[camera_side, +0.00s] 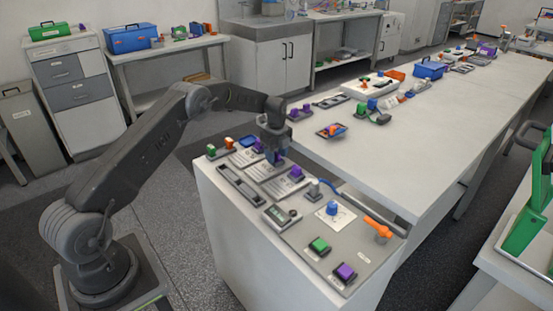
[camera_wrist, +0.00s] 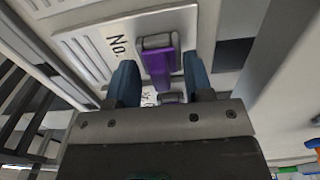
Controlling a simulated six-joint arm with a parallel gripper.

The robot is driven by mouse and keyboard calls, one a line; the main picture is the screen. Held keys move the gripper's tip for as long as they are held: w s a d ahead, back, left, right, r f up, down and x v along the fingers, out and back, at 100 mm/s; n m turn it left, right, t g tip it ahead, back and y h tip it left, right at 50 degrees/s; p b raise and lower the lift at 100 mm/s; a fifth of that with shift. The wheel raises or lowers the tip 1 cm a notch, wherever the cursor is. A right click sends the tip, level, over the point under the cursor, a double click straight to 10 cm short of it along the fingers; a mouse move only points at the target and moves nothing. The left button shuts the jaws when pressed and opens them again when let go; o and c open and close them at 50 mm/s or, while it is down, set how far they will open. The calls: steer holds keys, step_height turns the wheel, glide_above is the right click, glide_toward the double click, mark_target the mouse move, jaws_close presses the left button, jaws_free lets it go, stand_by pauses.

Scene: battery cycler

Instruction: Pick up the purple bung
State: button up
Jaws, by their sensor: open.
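My gripper (camera_side: 275,158) points down over the near bench, above a pale ribbed plate. Its two blue-grey fingers are open and apart in the wrist view (camera_wrist: 160,66). A purple piece (camera_wrist: 160,68) shows between the fingers there, against a grey block on a plate lettered "No.". I cannot tell whether the fingers touch it. In the side view, small purple pieces sit to the right of the fingers (camera_side: 296,172) and behind them to the left (camera_side: 258,145). I cannot tell for certain which purple piece is the bung.
The long white bench (camera_side: 440,130) has clear room to the right.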

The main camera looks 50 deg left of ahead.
mark_target(277, 152)
steer(key=c, duration=0.7)
steer(key=shift+r, duration=0.1)
steer(key=shift+r, duration=0.6)
step_height(277, 152, up, 3)
steer(key=shift+f, duration=0.2)
steer(key=s+a+r, duration=0.7)
steer(key=s, duration=0.1)
steer(key=s+d+f+n, duration=0.2)
steer(key=s+d+n, duration=0.1)
steer(key=d+n, duration=0.3)
steer(key=s+d+f+n, duration=0.2)
steer(key=s+d+n, duration=0.2)
steer(key=d, duration=0.6)
steer(key=s+d+f+n, duration=0.2)
steer(key=s+d+n, duration=0.2)
steer(key=d+n, duration=0.4)
steer(key=shift+s+d+f, duration=0.25)
steer(key=shift+f, duration=0.1)
steer(key=w+a+r+m, duration=0.2)
steer(key=w+a+m, duration=0.1)
steer(key=a+m, duration=0.3)
steer(key=w+a+r+m, duration=0.2)
steer(key=w+a+m, duration=0.2)
steer(key=a, duration=0.7)
steer(key=w+a+r+m, duration=0.2)
steer(key=w+a+m, duration=0.2)
steer(key=a+m, duration=0.4)
steer(key=shift+a+r, duration=0.2)
steer(key=shift+r, duration=0.2)
